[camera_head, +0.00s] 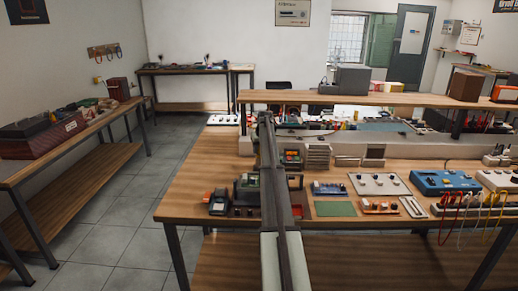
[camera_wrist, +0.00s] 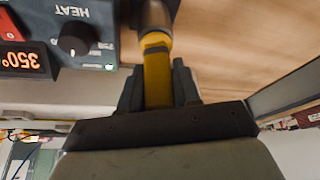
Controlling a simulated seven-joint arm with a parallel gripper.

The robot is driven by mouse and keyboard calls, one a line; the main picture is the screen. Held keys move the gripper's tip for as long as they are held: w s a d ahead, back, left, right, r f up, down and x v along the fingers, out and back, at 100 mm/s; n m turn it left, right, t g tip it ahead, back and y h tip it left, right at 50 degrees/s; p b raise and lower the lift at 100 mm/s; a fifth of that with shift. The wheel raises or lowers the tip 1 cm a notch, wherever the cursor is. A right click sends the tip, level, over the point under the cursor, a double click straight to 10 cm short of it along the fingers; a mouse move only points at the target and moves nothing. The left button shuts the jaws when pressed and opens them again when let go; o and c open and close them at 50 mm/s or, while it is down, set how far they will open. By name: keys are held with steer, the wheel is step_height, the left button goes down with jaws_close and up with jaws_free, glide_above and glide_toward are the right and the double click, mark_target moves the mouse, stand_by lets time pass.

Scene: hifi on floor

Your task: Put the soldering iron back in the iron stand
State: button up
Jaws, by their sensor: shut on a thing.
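In the wrist view my gripper (camera_wrist: 157,85) is shut on the yellow handle of the soldering iron (camera_wrist: 157,65), with one dark finger on each side. The iron points away from me toward the top edge. Its front end meets a dark grey part (camera_wrist: 130,12) at the top of the picture; I cannot tell whether this is the iron stand or whether the iron is inside it. The iron's tip is not visible. In the head view my arm runs up the middle, and I cannot make out the gripper or the iron there.
A dark heat station (camera_wrist: 95,45) with a knob, red switch and orange "350°" display is close left of the iron in the wrist view. Wooden bench top lies to its right. In the head view the bench (camera_head: 190,180) holds several instruments, including a blue box (camera_head: 445,183).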

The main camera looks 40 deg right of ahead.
steer(key=o, duration=1.6)
steer(key=shift+r, duration=0.1)
steer(key=shift+r, duration=3.45)
